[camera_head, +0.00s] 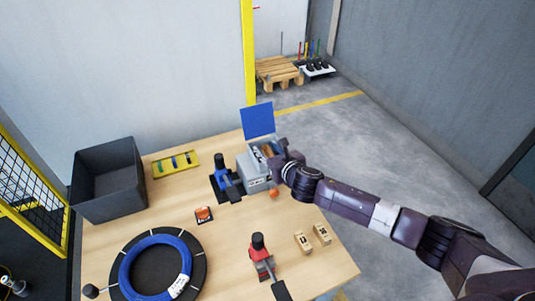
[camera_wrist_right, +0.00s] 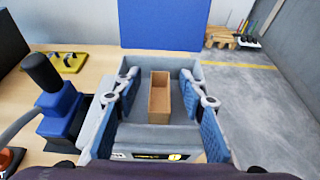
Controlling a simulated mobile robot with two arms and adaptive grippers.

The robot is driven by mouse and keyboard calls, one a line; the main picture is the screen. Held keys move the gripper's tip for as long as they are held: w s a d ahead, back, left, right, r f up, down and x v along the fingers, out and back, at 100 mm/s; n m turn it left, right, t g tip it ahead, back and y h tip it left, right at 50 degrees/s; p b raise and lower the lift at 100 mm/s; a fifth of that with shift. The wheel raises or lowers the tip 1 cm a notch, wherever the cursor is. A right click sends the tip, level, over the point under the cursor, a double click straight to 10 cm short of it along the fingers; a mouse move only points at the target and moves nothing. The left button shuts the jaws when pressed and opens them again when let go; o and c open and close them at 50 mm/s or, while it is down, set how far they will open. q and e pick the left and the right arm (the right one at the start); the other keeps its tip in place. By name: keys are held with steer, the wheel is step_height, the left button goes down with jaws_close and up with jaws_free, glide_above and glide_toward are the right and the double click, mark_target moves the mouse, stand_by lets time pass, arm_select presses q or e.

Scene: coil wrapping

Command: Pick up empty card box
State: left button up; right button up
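The empty card box is a narrow brown box with an open top. In the wrist view the box (camera_wrist_right: 160,97) stands inside a grey bin-like holder (camera_wrist_right: 158,139), and its inside looks empty. In the head view the holder (camera_head: 257,172) is at the table's back right, with a blue panel (camera_head: 257,120) behind it; the box is mostly hidden by my gripper there. My right gripper (camera_head: 270,152) is over the holder. In the wrist view its fingers (camera_wrist_right: 160,80) are spread on either side of the box, with gaps to it. My left gripper is not in view.
A blue-and-black tool (camera_head: 222,172) stands close left of the holder. A black crate (camera_head: 108,183), yellow tray (camera_head: 160,168), blue coil (camera_head: 126,270), red tool (camera_head: 259,254) and two small wooden blocks (camera_head: 303,242) are on the table. The table's right-centre has bare room.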

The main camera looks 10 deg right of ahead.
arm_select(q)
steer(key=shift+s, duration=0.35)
arm_select(e)
steer(key=shift+w+f, duration=0.1)
steer(key=shift+w, duration=0.3)
steer(key=c, duration=0.8)
steer(key=shift+c, duration=0.2)
